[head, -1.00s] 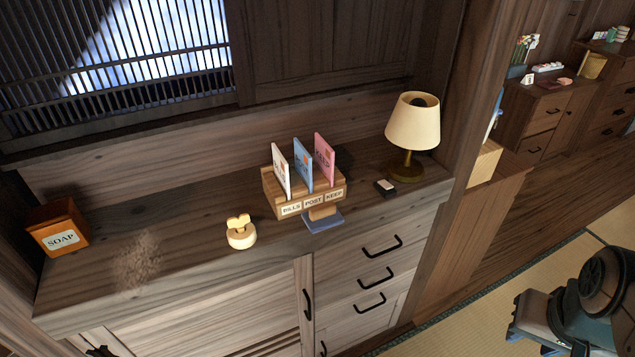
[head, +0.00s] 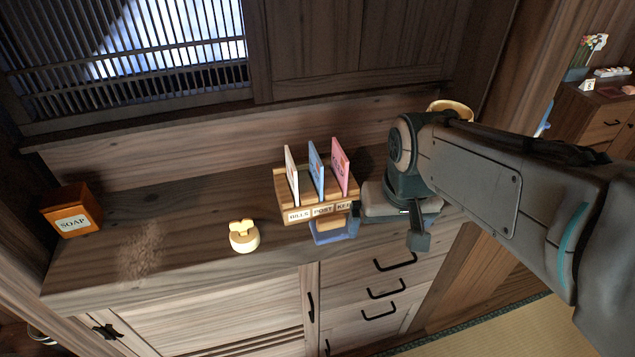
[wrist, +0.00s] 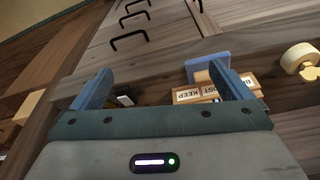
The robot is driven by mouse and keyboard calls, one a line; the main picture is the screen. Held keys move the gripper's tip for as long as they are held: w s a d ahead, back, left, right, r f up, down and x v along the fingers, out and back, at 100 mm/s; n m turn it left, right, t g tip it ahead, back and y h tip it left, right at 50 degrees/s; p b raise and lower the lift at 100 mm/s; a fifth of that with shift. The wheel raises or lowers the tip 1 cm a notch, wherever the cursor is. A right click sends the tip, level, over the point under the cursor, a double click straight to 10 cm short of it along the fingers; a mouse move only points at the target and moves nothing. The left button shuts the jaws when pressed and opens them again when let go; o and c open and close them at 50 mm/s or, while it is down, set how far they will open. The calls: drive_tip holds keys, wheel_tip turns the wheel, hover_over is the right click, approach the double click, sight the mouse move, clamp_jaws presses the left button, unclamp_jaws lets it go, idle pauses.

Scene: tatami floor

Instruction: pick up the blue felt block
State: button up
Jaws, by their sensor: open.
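The blue felt block (head: 332,238) lies flat on the cabinet top, near its front edge, with a wooden piece on its upper side. It is just in front of the wooden letter rack (head: 292,216). In the wrist view, the blue felt block (wrist: 207,64) shows beyond the right finger, which partly overlaps it and the wooden piece. My gripper (wrist: 161,70) is open, with nothing between its fingers. In the head view, my gripper (head: 390,218) is right of the block, over the cabinet's right part; its far finger is hard to make out.
The rack holds white, blue and pink cards. A cream round object (head: 243,238) stands to the left, and a soap box (head: 72,211) at the far left. My arm mostly hides the lamp (head: 452,108). A small black-and-white item (wrist: 124,100) shows near the left finger.

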drive_tip(key=w+a+r+n+p, duration=0.25)
drive_tip(key=w+a+r, duration=0.35)
drive_tip(key=a, duration=0.3)
drive_tip(key=p, duration=0.1)
hover_over(331, 219)
drive_tip(key=shift+g, duration=0.4)
wheel_tip(331, 219, down, 8)
drive_tip(key=shift+f, duration=0.25)
wheel_tip(331, 219, down, 5)
drive_tip(key=shift+r+p, duration=0.2)
drive_tip(key=shift+p, duration=0.25)
drive_tip(key=shift+w+f, duration=0.1)
drive_tip(key=shift+f, duration=0.35)
drive_tip(key=c, duration=1.1)
